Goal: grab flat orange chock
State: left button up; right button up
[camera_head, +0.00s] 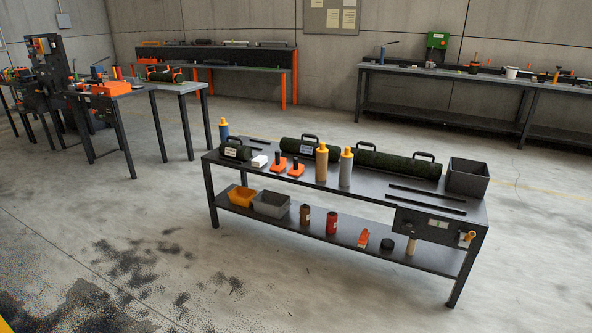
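Two flat orange blocks with dark upright handles stand side by side on top of the dark workbench (375,187): the left orange block (275,168) and the right orange block (295,174). A small orange wedge-like piece (363,239) sits on the bench's lower shelf, right of a red canister (331,223). I cannot tell for sure which of these is the flat orange chock. Neither of my grippers is in view.
Below are an orange-yellow tray (241,196) and grey tray (271,205). Other benches line the back and left. Open concrete floor (150,230) lies in front and left.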

aim_at(297, 168)
jog(key=i+j+u, duration=0.25)
jog(key=i, duration=0.25)
jog(key=i+u, duration=0.25)
jog(key=i, duration=0.25)
